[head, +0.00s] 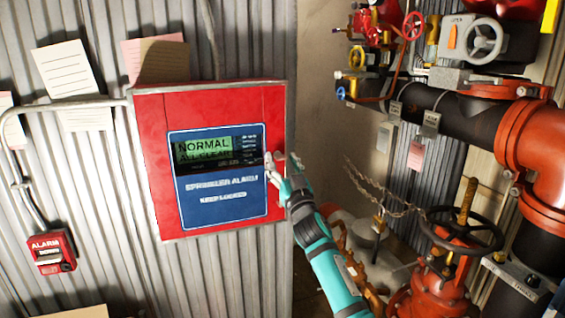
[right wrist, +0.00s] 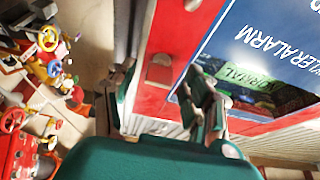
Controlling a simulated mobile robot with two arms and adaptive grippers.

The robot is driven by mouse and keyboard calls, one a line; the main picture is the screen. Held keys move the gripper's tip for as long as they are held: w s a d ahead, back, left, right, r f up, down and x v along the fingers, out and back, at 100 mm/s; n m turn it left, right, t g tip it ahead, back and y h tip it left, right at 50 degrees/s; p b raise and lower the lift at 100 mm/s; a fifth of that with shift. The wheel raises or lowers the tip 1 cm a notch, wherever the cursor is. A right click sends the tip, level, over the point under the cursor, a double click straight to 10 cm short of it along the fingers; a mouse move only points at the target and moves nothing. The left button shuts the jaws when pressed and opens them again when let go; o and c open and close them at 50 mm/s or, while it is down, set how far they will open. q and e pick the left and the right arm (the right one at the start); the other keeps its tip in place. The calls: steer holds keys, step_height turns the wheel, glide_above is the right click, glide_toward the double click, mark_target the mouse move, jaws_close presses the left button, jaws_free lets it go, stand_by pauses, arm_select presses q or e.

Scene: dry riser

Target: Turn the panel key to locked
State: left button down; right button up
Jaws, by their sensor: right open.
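The red alarm panel (head: 150,190) hangs on the corrugated wall, with a blue face reading SPRINKLER ALARM, KEEP LOCKED and a green screen reading NORMAL, ALL CLEAR. My right gripper (head: 275,168) is at the panel's right side, beside the blue face. In the right wrist view the open fingers (right wrist: 162,85) stand apart, with the red panel front between and beyond them. A small grey-and-red fitting (right wrist: 159,72) shows there between the fingers. I cannot make out whether it is the key or its lock, nor how it is turned. My left gripper is not in view.
A red ALARM box (head: 53,252) is low on the left wall. Paper notes (head: 62,70) hang near the panel. To the right are black and red pipes (head: 440,110), valves with handwheels (head: 460,230) and a hanging chain (head: 385,195).

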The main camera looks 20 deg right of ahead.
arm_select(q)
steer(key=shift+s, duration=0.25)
arm_select(e)
steer(key=shift+c, duration=0.3)
jaws_close()
